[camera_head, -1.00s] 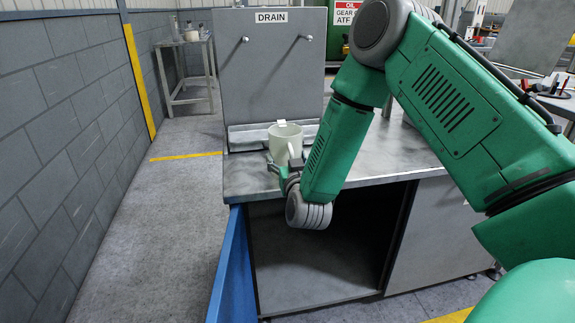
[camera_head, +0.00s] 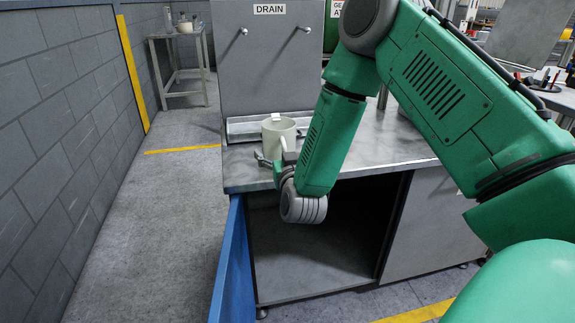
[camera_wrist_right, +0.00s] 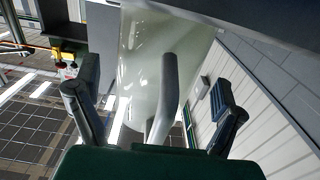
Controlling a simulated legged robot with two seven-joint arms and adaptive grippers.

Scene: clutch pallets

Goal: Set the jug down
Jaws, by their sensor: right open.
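The pale jug (camera_head: 278,136) appears upright at the front left of the grey bench top (camera_head: 375,140), below the DRAIN panel. Whether its base touches the bench is hard to tell. My right gripper (camera_head: 268,163) is at the jug's near side, low over the bench's front edge. In the right wrist view the jug (camera_wrist_right: 140,55) fills the top middle, and its handle (camera_wrist_right: 168,85) hangs between the two spread fingers of my right gripper (camera_wrist_right: 155,105). Clear gaps show between handle and fingers. My left gripper is not in view.
The upright DRAIN panel (camera_head: 265,65) with two pegs stands behind the jug, with a shallow ledge (camera_head: 243,126) at its foot. A blue panel (camera_head: 231,265) stands at the bench's left front corner. Open floor (camera_head: 160,220) lies left, beside a grey block wall (camera_head: 60,130).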

